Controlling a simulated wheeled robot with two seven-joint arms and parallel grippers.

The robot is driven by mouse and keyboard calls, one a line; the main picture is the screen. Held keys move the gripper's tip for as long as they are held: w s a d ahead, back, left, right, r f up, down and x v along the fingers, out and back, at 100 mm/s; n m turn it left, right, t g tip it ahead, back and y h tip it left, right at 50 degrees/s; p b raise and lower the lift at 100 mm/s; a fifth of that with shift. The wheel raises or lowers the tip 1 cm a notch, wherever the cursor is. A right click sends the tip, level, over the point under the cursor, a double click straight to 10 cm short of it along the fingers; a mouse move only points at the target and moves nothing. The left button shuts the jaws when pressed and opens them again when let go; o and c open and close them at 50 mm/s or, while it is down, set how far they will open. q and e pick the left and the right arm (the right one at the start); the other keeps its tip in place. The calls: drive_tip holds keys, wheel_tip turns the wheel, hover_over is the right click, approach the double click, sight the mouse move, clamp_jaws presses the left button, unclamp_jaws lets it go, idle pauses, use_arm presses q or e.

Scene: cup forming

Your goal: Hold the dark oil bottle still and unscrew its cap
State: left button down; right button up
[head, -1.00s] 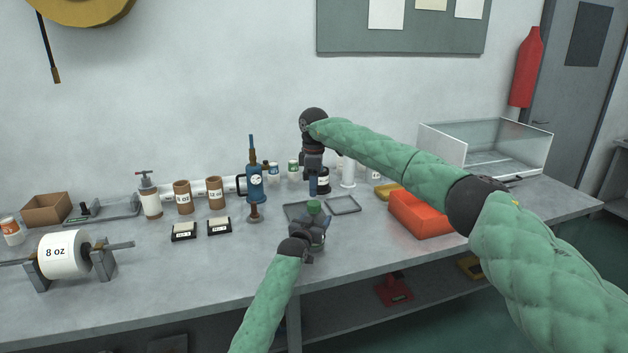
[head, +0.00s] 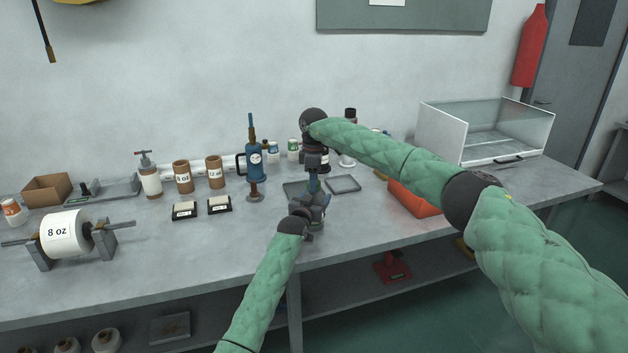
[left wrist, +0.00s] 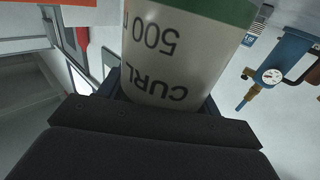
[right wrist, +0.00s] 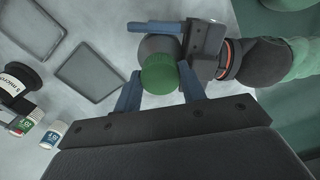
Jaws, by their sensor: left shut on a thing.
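A bottle (left wrist: 175,50) with a pale label reading "CURL" and "500" and a green band stands between my left gripper's jaws in the left wrist view. In the right wrist view its green cap (right wrist: 159,76) sits above a dark rounded shoulder. My left gripper (head: 314,212) is shut on the bottle above the bench. My right gripper (head: 313,190) points down over it. In the right wrist view the right gripper's blue fingers (right wrist: 159,84) are open on either side of the cap; contact is unclear. The bottle is mostly hidden in the head view.
Two shallow grey trays (right wrist: 92,73) lie beside the bottle on the grey bench (head: 150,255). A blue pump-like tool (head: 254,162) stands left, with small bottles (head: 292,150) behind. A red-orange bin (head: 412,200) and a clear-sided box (head: 490,135) are at right.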

drive_tip(key=shift+c, duration=0.7)
drive_tip(key=n, duration=0.7)
drive_tip(key=shift+w+r, duration=0.1)
drive_tip(key=n, duration=1.4)
drive_tip(key=shift+w, duration=0.1)
drive_tip(key=n, duration=0.7)
drive_tip(key=shift+r, duration=0.1)
drive_tip(key=n, duration=1.2)
drive_tip(key=shift+n, duration=0.4)
drive_tip(key=n, duration=0.7)
drive_tip(key=shift+d, duration=0.1)
drive_tip(key=n, duration=0.6)
drive_tip(key=shift+n, duration=0.4)
